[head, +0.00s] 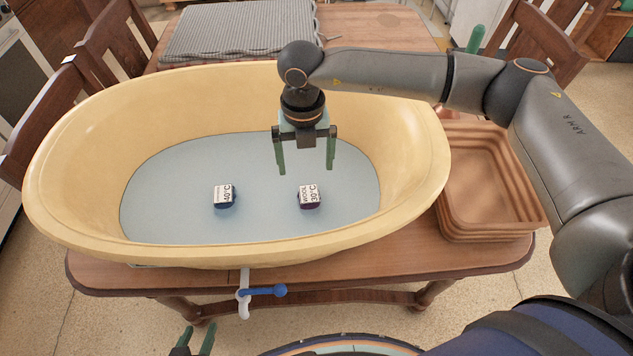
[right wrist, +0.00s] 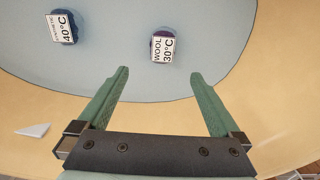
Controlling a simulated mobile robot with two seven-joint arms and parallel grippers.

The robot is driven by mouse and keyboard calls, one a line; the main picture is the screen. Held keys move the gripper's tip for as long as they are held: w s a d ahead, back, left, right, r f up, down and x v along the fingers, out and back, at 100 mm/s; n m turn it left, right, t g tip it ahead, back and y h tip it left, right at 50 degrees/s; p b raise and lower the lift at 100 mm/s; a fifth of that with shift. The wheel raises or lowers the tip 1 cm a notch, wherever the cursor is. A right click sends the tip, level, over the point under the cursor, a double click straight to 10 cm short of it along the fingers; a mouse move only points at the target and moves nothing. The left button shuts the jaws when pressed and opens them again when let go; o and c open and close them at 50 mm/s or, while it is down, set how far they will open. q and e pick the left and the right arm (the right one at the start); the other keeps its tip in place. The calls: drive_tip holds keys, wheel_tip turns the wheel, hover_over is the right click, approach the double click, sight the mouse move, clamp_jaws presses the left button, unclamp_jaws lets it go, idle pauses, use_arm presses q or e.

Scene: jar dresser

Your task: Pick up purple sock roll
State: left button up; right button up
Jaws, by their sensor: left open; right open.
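The purple sock roll (head: 309,203) lies on the pale blue floor of a yellow tub (head: 90,130), right of the middle. It bears a white label reading wool 30°C. It also shows in the right wrist view (right wrist: 163,47), ahead of the fingertips. My right gripper (head: 306,168) is open and empty, pointing down inside the tub above the sock roll, apart from it. The open fingers also show in the right wrist view (right wrist: 159,75). My left gripper (head: 194,340) is open at the bottom edge of the head view, outside the tub, and partly cut off.
A dark blue roll (head: 225,201) labelled 40°C lies left of the purple one, with a clear gap between them. The tub's high walls surround both. A brown basket (head: 485,190) stands on the wooden table (head: 420,262) at the right. A grey ribbed mat (head: 240,30) lies behind.

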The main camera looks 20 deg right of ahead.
hover_over(309, 194)
wheel_tip(309, 194, down, 6)
drive_tip(key=shift+s+a+f+p, duration=0.1)
drive_tip(key=shift+a+p, duration=0.05)
drive_tip(key=shift+p, duration=0.2)
drive_tip(key=f, duration=0.6)
drive_tip(key=shift+d+f+p, duration=0.15)
drive_tip(key=shift+d+p, duration=0.05)
drive_tip(key=shift+p, duration=0.2)
drive_tip(key=c, duration=1.3)
